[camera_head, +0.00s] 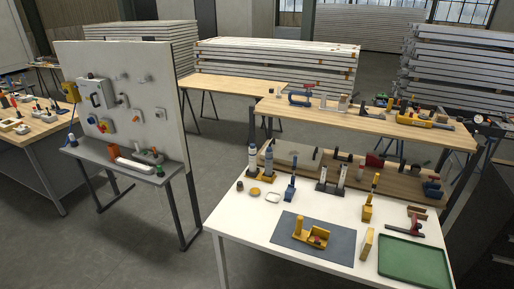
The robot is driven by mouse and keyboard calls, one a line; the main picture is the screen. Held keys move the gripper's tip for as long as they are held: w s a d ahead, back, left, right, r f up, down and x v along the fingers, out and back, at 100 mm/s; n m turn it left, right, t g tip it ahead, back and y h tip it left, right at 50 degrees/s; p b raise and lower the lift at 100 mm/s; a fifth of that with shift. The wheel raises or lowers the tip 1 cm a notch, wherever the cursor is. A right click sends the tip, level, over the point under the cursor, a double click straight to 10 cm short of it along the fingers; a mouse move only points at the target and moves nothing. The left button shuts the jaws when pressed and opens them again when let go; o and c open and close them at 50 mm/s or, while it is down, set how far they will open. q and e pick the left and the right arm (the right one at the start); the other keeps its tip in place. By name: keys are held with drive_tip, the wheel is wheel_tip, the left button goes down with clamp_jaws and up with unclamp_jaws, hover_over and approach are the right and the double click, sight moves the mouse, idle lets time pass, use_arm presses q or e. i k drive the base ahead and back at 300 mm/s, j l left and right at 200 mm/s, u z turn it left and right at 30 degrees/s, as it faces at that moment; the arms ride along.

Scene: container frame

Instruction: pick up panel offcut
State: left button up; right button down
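No piece is clearly recognisable as the panel offcut. A small tan block (367,244) stands on the table between a grey mat (285,226) and a green tray (414,262). Neither of my grippers shows in the head view.
A yellow fixture (314,235) sits on the grey mat. Several tools and holders crowd the white table's back. A wooden bench (350,116) stands behind it. An upright panel board (127,95) with fittings stands at left. Bare floor (130,240) lies between them.

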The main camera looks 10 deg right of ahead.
sight(367, 244)
drive_tip(key=z, duration=1.4)
